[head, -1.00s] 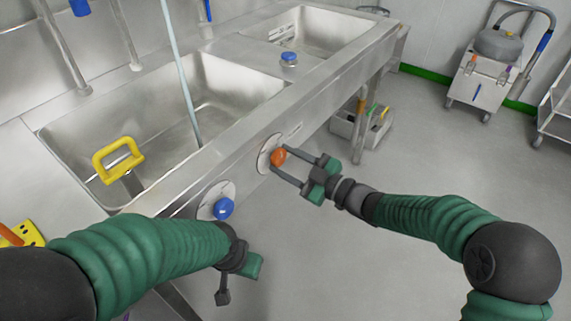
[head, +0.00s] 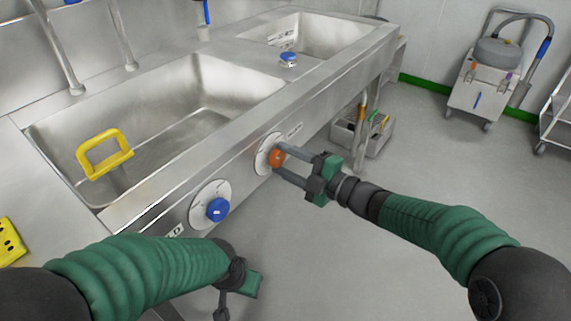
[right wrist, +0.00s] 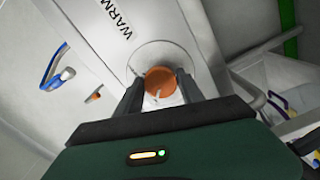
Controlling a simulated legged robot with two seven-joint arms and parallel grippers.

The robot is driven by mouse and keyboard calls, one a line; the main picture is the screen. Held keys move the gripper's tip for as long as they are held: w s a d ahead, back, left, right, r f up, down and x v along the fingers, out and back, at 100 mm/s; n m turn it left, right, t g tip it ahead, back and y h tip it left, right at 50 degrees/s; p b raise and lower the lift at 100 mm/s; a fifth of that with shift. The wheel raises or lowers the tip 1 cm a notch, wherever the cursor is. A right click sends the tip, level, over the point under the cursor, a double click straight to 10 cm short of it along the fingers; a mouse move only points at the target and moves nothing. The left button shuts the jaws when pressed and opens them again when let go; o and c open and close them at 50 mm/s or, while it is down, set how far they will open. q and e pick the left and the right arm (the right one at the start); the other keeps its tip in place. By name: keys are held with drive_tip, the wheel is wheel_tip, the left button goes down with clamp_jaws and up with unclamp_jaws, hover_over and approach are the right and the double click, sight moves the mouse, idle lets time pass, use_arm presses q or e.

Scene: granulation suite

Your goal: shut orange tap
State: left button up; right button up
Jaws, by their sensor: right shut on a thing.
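The orange tap (head: 277,158) is a round knob on a white dial plate (head: 264,151) on the sink's front panel. My right gripper (head: 279,160) is shut on the orange tap, one finger on each side. In the right wrist view the orange tap (right wrist: 160,80) sits between the dark fingertips, with a small pale mark at its lower edge and the word WARM on the panel near it. My left gripper (head: 240,287) hangs low in front of the panel, away from the tap; its fingers are mostly hidden. No water stream shows in the large basin.
A blue knob (head: 217,209) on its own dial is left of the orange tap. A yellow handle (head: 104,153) stands at the large basin (head: 165,140). A blue-capped jar (head: 288,60) sits on the ledge. A grey tool caddy (head: 372,138) is on the floor behind my right gripper.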

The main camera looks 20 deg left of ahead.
drive_tip(key=shift+f, duration=0.3)
drive_tip(key=o, duration=1)
drive_tip(key=shift+c, duration=0.2)
drive_tip(key=o, duration=0.4)
drive_tip(key=shift+r, duration=0.1)
drive_tip(key=shift+o, duration=0.2)
drive_tip(key=shift+r, duration=0.1)
drive_tip(key=p+v, duration=0.4)
drive_tip(key=v, duration=1.3)
drive_tip(key=shift+p, duration=0.4)
